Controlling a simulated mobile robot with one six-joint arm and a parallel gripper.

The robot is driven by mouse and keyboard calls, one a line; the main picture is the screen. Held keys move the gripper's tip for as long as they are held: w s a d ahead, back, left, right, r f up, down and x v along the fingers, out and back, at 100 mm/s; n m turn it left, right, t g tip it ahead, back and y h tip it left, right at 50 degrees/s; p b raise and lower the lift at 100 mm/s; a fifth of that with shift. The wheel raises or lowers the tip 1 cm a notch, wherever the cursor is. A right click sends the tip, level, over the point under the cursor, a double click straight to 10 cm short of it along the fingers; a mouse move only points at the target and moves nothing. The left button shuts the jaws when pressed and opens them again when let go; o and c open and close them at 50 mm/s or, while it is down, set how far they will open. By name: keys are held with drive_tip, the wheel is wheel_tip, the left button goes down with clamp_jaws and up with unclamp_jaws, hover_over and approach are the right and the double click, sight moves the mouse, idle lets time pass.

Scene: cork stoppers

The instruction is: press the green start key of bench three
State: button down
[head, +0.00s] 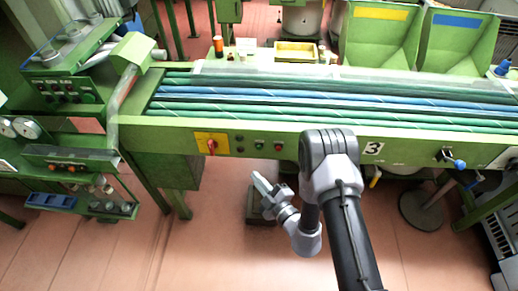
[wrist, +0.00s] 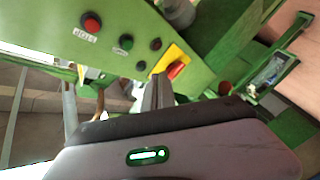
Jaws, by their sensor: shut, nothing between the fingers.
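The green start key (head: 259,144) sits on the green front panel of the bench marked 3 (head: 373,148). The red key (head: 278,146) is to its right. In the wrist view the green key (wrist: 126,41) lies between the red key (wrist: 91,22) and two small black buttons (wrist: 155,43). My gripper (head: 256,176) is shut and empty, below the panel in the head view. In the wrist view its fingertips (wrist: 158,78) appear below the black buttons and beside the yellow plate, away from the green key. Whether they touch the panel cannot be told.
A red rotary switch on a yellow plate (head: 203,149) is left of the keys. A blue-knobbed lever (head: 459,164) is at the bench's right. Blue and green cords run along the bench top (head: 330,100). A control stand (head: 66,84) is at the left. Open floor (head: 180,255) lies in front.

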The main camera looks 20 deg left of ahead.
drive_tip(key=w+a+b, duration=0.1)
drive_tip(key=w+a, duration=0.1)
drive_tip(key=w, duration=0.6)
drive_tip(key=shift+w, duration=0.1)
idle(1.9)
drive_tip(key=shift+w, duration=0.3)
drive_tip(key=shift+w+a+b, duration=0.15)
drive_tip(key=shift+w+b, duration=0.15)
drive_tip(key=shift+w, duration=0.15)
idle(0.6)
drive_tip(key=shift+s, duration=0.1)
drive_tip(key=shift+s+d+p, duration=0.2)
drive_tip(key=shift+s+p, duration=0.1)
drive_tip(key=shift+s, duration=0.45)
drive_tip(key=s, duration=0.2)
drive_tip(key=s+d+p, duration=0.1)
drive_tip(key=s, duration=0.2)
drive_tip(key=shift+d, duration=0.1)
